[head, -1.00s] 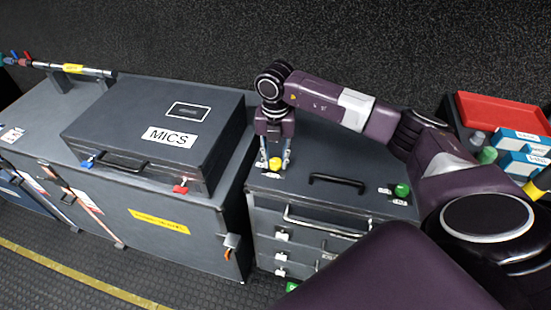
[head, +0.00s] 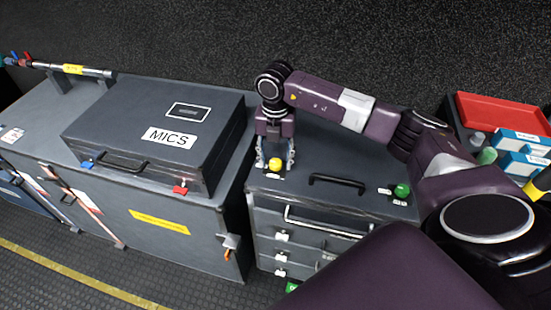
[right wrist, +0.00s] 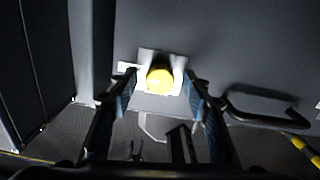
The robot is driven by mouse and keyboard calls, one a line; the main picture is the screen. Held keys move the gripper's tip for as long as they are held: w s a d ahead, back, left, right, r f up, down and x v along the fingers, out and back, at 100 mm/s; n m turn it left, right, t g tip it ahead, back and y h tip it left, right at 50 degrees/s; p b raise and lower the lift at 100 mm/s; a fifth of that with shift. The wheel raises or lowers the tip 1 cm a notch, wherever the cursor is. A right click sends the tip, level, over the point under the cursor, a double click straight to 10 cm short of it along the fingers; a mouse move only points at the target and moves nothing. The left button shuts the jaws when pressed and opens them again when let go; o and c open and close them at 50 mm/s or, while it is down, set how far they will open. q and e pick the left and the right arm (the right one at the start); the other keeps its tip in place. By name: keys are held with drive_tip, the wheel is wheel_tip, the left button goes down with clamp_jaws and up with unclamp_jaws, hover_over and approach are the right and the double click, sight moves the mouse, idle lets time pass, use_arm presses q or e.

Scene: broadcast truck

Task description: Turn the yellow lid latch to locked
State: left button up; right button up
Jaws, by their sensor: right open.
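The yellow lid latch (head: 275,163) is a round knob on the top of the grey drawer case, near its left front corner. In the right wrist view the yellow knob (right wrist: 160,80) sits on a pale plate, between my two fingers. My right gripper (head: 275,168) points down over the knob, with one finger on each side. It is open, and gaps show between the fingers and the knob in the wrist view. I cannot tell whether the latch is at locked. My left gripper is not in view.
A black handle (head: 337,182) and a green knob (head: 402,190) are on the same case top. The MICS case (head: 205,150) stands on a cabinet to the left. A red tray (head: 500,112) and blue boxes (head: 522,143) are at the right.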

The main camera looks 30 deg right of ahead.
sight(275, 162)
wheel_tip(275, 162, up, 12)
idle(0.5)
idle(0.4)
